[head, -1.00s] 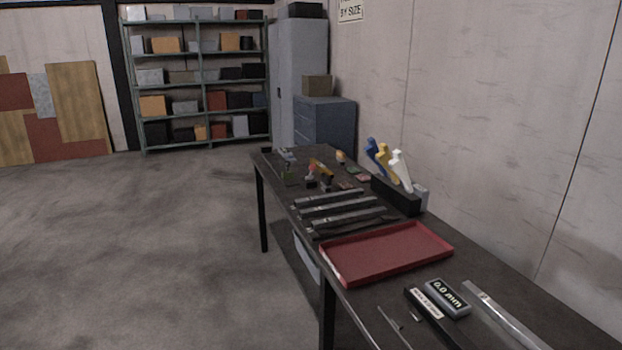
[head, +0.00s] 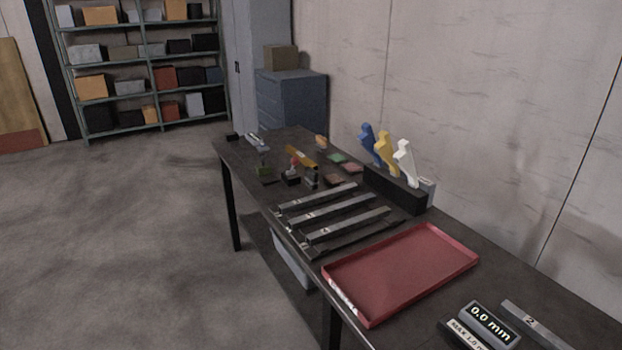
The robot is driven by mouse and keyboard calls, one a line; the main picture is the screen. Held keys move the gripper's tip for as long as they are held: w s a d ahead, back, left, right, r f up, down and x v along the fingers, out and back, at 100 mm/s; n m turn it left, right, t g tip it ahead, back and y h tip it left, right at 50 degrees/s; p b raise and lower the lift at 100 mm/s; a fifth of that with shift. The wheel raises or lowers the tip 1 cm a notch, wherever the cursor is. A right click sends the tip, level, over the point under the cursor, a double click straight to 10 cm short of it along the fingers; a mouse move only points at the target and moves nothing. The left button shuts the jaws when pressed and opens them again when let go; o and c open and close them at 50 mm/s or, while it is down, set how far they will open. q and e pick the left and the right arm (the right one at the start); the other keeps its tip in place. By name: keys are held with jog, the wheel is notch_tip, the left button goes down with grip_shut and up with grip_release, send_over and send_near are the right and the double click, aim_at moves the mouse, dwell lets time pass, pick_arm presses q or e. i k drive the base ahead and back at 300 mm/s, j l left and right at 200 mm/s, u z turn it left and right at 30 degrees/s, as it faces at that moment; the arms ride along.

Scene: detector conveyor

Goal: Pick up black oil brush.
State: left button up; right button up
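I cannot single out the black oil brush with certainty. A cluster of small tools stands toward the far part of the dark workbench (head: 452,262), too small to tell apart well. In it are a small dark upright item (head: 311,179), a dark item with a red and white top (head: 291,175) and a dark green item (head: 264,171). Neither of my grippers is in view.
Several grey metal bars (head: 345,223) lie on the bench, with a red tray (head: 405,270) nearer. A black holder (head: 395,190) with blue, yellow and white pieces stands by the wall. A 0.0 mm gauge (head: 489,322) is at front right. Floor (head: 130,250) left is clear.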

aim_at(312, 178)
jog(key=i+j+z, duration=0.25)
jog(key=i+j, duration=0.45)
jog(key=j, duration=0.1)
